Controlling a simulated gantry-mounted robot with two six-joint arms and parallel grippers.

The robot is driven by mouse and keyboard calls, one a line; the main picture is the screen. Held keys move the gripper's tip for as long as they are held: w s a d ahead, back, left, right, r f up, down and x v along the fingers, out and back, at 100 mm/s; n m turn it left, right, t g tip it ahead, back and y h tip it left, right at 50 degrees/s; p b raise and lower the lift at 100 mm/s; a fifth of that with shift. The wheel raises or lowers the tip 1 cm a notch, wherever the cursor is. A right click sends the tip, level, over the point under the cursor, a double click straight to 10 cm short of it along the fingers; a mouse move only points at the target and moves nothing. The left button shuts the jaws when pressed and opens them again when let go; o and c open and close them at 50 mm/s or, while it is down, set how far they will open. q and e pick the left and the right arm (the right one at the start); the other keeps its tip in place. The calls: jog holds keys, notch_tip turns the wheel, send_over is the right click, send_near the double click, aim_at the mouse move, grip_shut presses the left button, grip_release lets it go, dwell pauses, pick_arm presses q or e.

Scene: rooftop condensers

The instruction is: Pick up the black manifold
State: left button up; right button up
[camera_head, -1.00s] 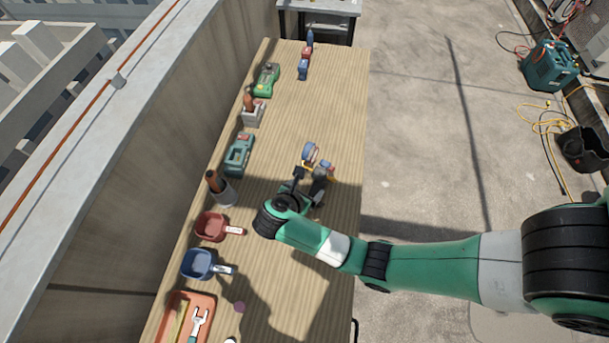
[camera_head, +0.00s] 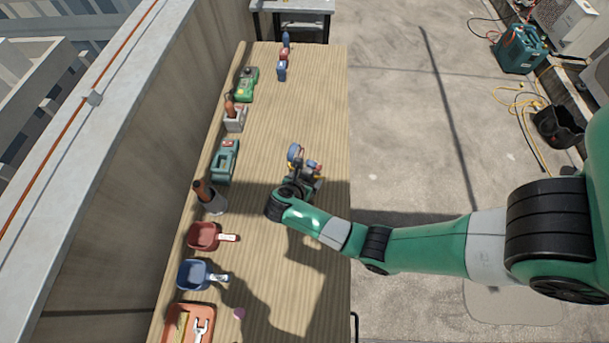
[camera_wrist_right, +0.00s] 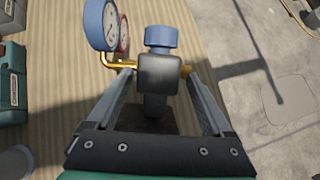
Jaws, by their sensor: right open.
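The black manifold (camera_wrist_right: 158,72) stands on the wooden table (camera_head: 262,135), with a blue knob on top. A blue-rimmed gauge (camera_wrist_right: 101,24), a red gauge behind it and brass fittings are on its left side. In the head view the manifold's gauge (camera_head: 294,153) shows just beyond my right wrist, and the arm partly covers the rest. My right gripper (camera_wrist_right: 157,80) is open, with one finger on each side of the manifold's black body. Whether the fingers touch it I cannot tell. My left gripper is not in view.
A red pan (camera_head: 203,236), a blue pan (camera_head: 192,274) and an orange tray (camera_head: 178,335) with tools line the table's left side. A teal case (camera_head: 224,160), a holder (camera_head: 234,122) and a green device (camera_head: 247,84) stand farther back. The table's right side beyond the manifold is clear.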

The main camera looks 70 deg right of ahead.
jog(key=x, duration=0.3)
jog(key=shift+w+d+f+b, duration=0.1)
jog(key=shift+d+f+b, duration=0.05)
jog(key=shift+d+b, duration=0.15)
grip_shut()
jog(key=shift+w, duration=0.1)
dwell(1.0)
